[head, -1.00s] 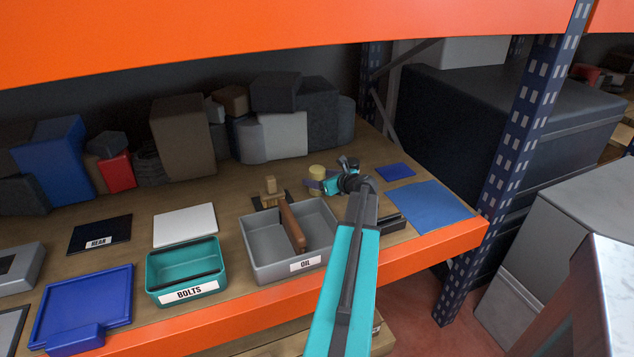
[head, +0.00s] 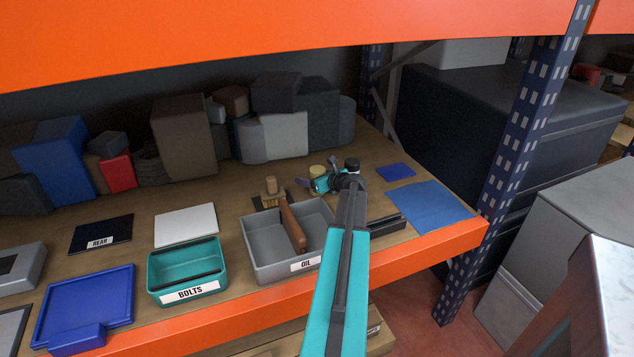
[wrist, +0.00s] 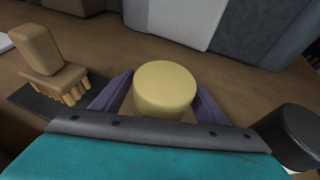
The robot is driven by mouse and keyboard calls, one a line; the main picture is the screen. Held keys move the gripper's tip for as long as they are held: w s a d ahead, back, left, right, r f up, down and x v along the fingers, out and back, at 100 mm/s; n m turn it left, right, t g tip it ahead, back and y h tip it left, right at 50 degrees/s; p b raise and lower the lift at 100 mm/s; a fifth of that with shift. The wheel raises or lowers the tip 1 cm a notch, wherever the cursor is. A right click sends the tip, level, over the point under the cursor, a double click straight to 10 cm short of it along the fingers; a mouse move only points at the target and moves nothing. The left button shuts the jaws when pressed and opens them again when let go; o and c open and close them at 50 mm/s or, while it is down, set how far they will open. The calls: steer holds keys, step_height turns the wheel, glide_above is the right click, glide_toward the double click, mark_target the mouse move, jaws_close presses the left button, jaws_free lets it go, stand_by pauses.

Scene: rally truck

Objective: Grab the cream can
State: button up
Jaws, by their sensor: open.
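The cream can (wrist: 165,88) is a short round cylinder standing on the wooden shelf. In the wrist view it sits between the two purple fingers of my gripper (wrist: 164,95), which are open on either side of it. No clear contact with either finger shows. In the head view the cream can (head: 317,171) shows just beyond my gripper (head: 320,178), partly hidden by it. The lower part of the can is hidden in the wrist view by my gripper body.
A tan brush (wrist: 48,62) stands left of the gripper on a dark mat. A black cylinder (wrist: 298,132) stands close on the right. The grey OIL bin (head: 262,255) is in front, with a brown handle across it. Boxes (head: 283,135) line the back.

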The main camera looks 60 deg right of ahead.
mark_target(312, 168)
stand_by(0.4)
steer(key=c, duration=1.3)
steer(key=shift+r, duration=0.15)
steer(key=shift+c, duration=0.2)
steer(key=shift+r, duration=0.8)
steer(key=shift+s+r, duration=0.2)
steer(key=shift+r, duration=0.7)
steer(key=s+a, duration=0.2)
steer(key=s, duration=0.5)
steer(key=s+a+r+b, duration=0.1)
steer(key=s+a, duration=0.2)
steer(key=s, duration=0.4)
steer(key=shift+s+a+r+b, duration=0.2)
steer(key=shift+s+a+b, duration=0.1)
steer(key=shift+s, duration=0.05)
